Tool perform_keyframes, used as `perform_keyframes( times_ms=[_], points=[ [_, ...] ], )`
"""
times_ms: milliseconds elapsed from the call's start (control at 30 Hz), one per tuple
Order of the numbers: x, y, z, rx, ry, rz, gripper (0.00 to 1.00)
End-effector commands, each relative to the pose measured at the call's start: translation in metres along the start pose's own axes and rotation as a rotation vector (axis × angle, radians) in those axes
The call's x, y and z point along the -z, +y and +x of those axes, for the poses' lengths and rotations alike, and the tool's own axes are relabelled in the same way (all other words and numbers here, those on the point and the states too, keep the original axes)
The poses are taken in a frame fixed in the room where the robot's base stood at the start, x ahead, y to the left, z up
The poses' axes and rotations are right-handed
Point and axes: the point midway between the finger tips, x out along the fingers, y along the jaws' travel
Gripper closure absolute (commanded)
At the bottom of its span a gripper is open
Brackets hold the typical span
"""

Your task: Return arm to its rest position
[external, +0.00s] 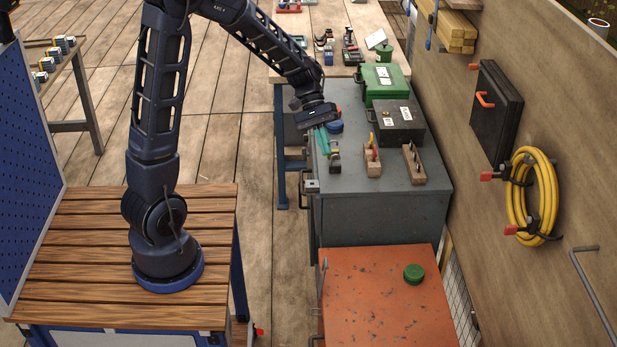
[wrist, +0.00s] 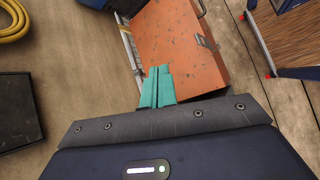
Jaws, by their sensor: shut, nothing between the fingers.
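My gripper (external: 322,141) hangs above the left front part of the grey cabinet (external: 375,205) in the external view. Its teal fingers point down and are close together, with nothing seen between them. In the wrist view the teal fingers (wrist: 158,72) are side by side and shut, in front of the orange cabinet. My arm reaches from its round blue base on the slatted wooden table (external: 80,215) up and over to the right.
Wooden holders with tools (external: 413,163), a black case (external: 397,125) and a green case (external: 383,82) stand on the grey cabinet. The orange cabinet (external: 375,295) bears a green round container (external: 413,273). A yellow hose (external: 543,200) hangs on the right wall. Open floor lies left of the cabinets.

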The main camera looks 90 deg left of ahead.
Motion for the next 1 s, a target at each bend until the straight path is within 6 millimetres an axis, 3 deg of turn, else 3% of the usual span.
perform_keyframes(
  times_ms=[100, 500, 1000],
  points=[
    [-0.038, 0.007, 0.004, 0.077, 0.035, 0.106, 1.00],
    [-0.147, 0.004, 0.012, 0.295, 0.164, 0.458, 1.00],
    [-0.252, -0.030, 0.005, 0.478, 0.351, 0.914, 1.00]
  ],
)
